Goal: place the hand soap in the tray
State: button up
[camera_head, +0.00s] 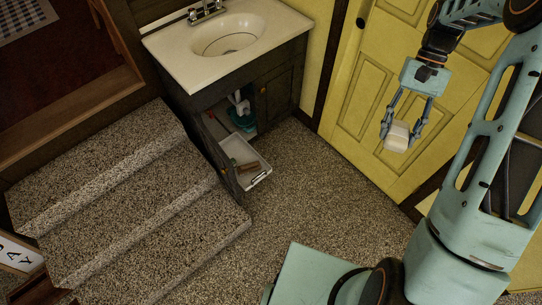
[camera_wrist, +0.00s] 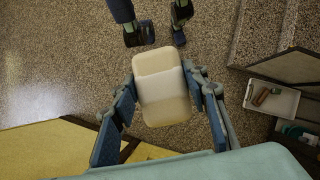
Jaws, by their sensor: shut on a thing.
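The hand soap (camera_head: 397,137) is a pale cream block with rounded corners and a lighter band across its middle. My gripper (camera_head: 404,128) is shut on it and holds it in the air in front of the yellow door. In the wrist view the hand soap (camera_wrist: 162,87) sits between the two fingers. The tray (camera_head: 246,163) is white and shallow, at the open front of the sink cabinet, to the left of and below my gripper. In the wrist view the tray (camera_wrist: 283,107) is at the right edge. It holds small brown items.
The dark sink cabinet (camera_head: 268,93) has a white basin top and an open door beside the tray. A teal item (camera_head: 240,117) is inside the cabinet. Speckled steps (camera_head: 130,190) rise at the left. The floor (camera_head: 300,205) between the tray and the yellow door (camera_head: 375,90) is clear.

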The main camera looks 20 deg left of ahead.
aim_at(237, 148)
jog(key=i+u, duration=0.25)
jog(key=u, duration=0.2)
jog(key=i+l+u, duration=0.2)
jog(key=u, duration=0.25)
jog(key=i+l+u, duration=0.25)
jog(key=u, duration=0.2)
jog(key=i+l+u, duration=0.2)
jog(key=u, duration=0.25)
jog(key=i+l+u, duration=0.1)
jog(key=l+u, duration=0.35)
jog(key=i+l+u, duration=0.15)
jog(key=l+u, duration=0.15)
jog(key=l, duration=0.15)
jog(key=i+l+u, duration=0.1)
jog(key=l+u, duration=0.2)
jog(key=l, duration=0.1)
